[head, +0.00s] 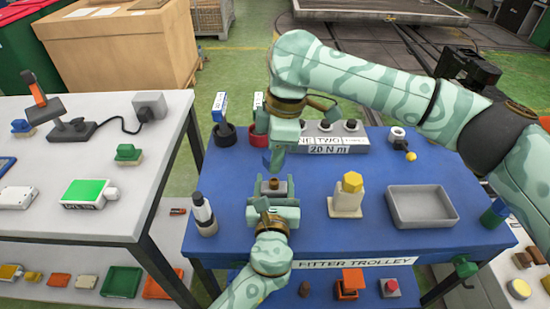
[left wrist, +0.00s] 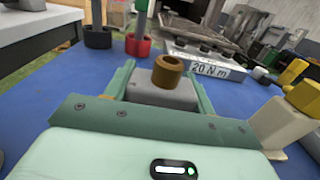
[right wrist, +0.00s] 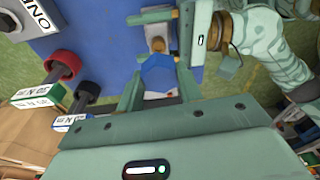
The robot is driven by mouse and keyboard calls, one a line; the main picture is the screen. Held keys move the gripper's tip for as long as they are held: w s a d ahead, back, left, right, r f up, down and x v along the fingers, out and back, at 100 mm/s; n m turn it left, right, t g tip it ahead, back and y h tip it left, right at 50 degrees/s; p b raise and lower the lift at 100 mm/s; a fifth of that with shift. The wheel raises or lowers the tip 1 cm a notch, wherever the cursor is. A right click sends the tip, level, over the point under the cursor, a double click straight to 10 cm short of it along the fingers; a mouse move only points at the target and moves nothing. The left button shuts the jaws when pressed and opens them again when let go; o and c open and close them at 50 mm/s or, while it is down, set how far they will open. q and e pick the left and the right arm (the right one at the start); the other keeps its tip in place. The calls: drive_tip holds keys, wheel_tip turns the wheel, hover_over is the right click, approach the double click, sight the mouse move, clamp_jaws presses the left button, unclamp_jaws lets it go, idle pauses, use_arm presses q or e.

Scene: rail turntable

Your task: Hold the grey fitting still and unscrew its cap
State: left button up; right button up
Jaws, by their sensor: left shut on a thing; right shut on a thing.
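The grey fitting (head: 262,189) stands on the blue trolley top (head: 310,240). My left gripper (head: 273,198) is shut on it from the near side; the left wrist view shows the grey body (left wrist: 160,92) between the two fingers. A bare brown threaded neck (left wrist: 167,70) rises from the fitting. My right gripper (head: 280,150) is shut on a blue cap (head: 272,158), held above the fitting. In the right wrist view the hexagonal blue cap (right wrist: 157,75) sits between the fingers, apart from the brown neck (right wrist: 157,44).
A cream block with a yellow hexagonal top (head: 352,182) stands right of the fitting, then an empty grey tray (head: 423,223). A "20 N m" box (head: 330,149) and red and black ring holders (head: 224,134) are behind. A black-and-white bottle (head: 203,212) stands left.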

use_arm(q)
drive_tip(key=shift+f, duration=0.1)
idle(0.3)
drive_tip(key=o, duration=1.5)
drive_tip(key=s, duration=1.1)
drive_tip(key=shift+s+a, duration=0.25)
drive_tip(key=shift+s, duration=0.25)
